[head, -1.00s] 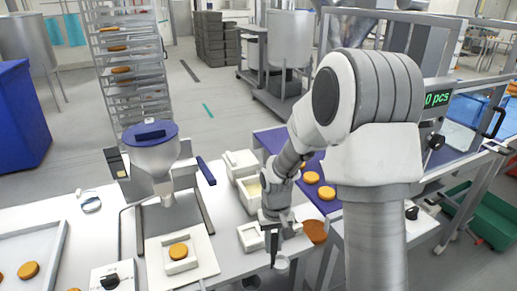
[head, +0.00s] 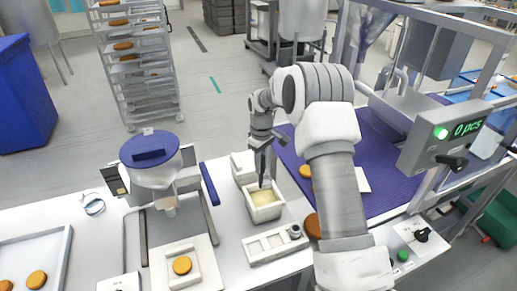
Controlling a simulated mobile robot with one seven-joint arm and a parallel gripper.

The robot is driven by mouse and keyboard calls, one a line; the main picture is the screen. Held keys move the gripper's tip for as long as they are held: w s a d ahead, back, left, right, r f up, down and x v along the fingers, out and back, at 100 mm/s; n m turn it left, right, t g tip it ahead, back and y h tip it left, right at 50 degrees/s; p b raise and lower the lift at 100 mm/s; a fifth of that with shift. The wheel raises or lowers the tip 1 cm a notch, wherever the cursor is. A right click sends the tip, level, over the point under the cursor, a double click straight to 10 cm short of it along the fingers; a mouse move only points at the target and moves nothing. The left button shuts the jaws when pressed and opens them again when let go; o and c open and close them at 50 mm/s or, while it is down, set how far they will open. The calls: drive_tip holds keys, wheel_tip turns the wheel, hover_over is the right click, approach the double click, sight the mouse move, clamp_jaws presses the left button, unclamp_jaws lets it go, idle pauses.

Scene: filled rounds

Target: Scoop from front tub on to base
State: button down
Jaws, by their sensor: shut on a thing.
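My gripper (head: 262,146) points down over the front tub (head: 265,214), a white open box with pale yellow filling (head: 266,198). It is shut on the dark upright handle of the scoop (head: 261,181). The scoop's lower end is at the filling; its bowl cannot be made out.
Another white tub (head: 238,162) stands behind the front tub. A white holder with compartments (head: 257,254) lies in front of it. The hopper (head: 152,180) stands to the left. A purple conveyor (head: 380,160) and a counter display (head: 445,135) are to the right.

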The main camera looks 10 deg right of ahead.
drive_tip(key=shift+w, duration=0.5)
drive_tip(key=shift+f+b, duration=1.15)
drive_tip(key=shift+f, duration=1)
wheel_tip(320, 180, down, 9)
drive_tip(key=b, duration=0.6)
drive_tip(key=shift+r, duration=0.2)
drive_tip(key=shift+r, duration=0.1)
drive_tip(key=shift+r+p, duration=2.6)
drive_tip(key=shift+r, duration=2.45)
